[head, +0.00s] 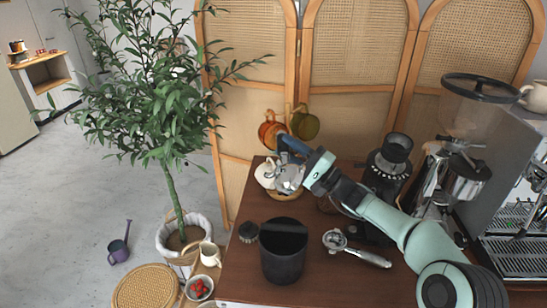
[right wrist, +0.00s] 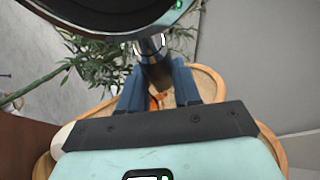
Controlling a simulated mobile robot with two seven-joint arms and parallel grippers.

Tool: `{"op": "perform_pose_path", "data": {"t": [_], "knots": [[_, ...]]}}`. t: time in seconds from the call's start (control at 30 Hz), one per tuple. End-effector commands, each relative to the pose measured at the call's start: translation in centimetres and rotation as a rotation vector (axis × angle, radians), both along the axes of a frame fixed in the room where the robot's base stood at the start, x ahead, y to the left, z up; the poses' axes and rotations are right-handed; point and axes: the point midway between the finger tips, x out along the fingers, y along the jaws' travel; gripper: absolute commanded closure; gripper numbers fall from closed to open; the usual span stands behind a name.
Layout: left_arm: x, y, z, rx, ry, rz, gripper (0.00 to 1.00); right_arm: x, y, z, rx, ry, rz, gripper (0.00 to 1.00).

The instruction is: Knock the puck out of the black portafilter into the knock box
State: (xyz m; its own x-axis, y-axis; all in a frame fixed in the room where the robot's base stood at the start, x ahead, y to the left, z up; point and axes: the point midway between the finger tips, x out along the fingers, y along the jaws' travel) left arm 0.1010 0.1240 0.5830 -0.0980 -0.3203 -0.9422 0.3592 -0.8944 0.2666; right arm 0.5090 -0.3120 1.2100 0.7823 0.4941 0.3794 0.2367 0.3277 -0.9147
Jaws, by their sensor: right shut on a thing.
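My right gripper (head: 287,146) is shut, its blue fingers high over the far left of the cart top. In the right wrist view the fingers (right wrist: 158,92) close on the metal neck of a round, dark-faced thing with a shiny rim, which I take as the black portafilter (right wrist: 95,18). Its handle is not clear, and I cannot tell whether a puck is in it. The knock box (head: 283,264), a black open cylinder with a bar across its mouth, stands at the front left, nearer than the gripper and apart from it. My left gripper is not in view.
Another portafilter (head: 361,254) with a silver handle lies right of the knock box. A small brush (head: 248,232) sits left of it. A white pot (head: 266,174) and a shiny metal thing (head: 290,181) are below the gripper. A grinder (head: 388,170) stands behind my arm.

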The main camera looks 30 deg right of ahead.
Motion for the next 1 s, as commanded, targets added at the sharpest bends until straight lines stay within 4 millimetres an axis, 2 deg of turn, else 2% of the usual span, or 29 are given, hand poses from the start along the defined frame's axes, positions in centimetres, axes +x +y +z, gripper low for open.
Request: {"op": "perform_pose_path", "data": {"t": [0.17, 0.37, 1.0], "knots": [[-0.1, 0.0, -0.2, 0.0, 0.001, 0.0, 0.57, 0.0, -0.5, -0.1, 0.009, -0.008, -0.01, 1.0], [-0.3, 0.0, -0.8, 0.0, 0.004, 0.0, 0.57, 0.0, -0.5, -1.5, 0.01, -0.005, -0.008, 1.0], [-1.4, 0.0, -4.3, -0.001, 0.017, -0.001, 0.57, 0.0, -0.4, -10.1, 0.01, -0.005, -0.006, 1.0]]}}
